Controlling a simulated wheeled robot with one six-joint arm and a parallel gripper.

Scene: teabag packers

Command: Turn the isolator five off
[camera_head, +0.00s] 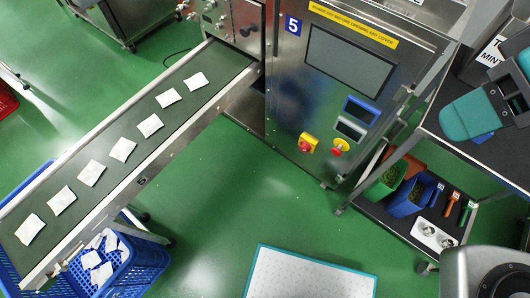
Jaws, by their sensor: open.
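The machine cabinet (283,85) bears a blue label with the number 5 (293,25). Low on its front is a red rotary handle on a square yellow plate (308,142), which looks like the isolator. It is too small to tell which way the handle points. Just right of it is a red button on a round yellow base (340,147), which looks like an emergency stop. A grey rounded part of my arm shows at the bottom right corner, well apart from the isolator.
A conveyor (110,135) carries several white packets, with a blue crate (150,262) under its end. A trolley (385,218) holding bins and tools stands at right. A teal and dark grey thing (468,115) is above it.

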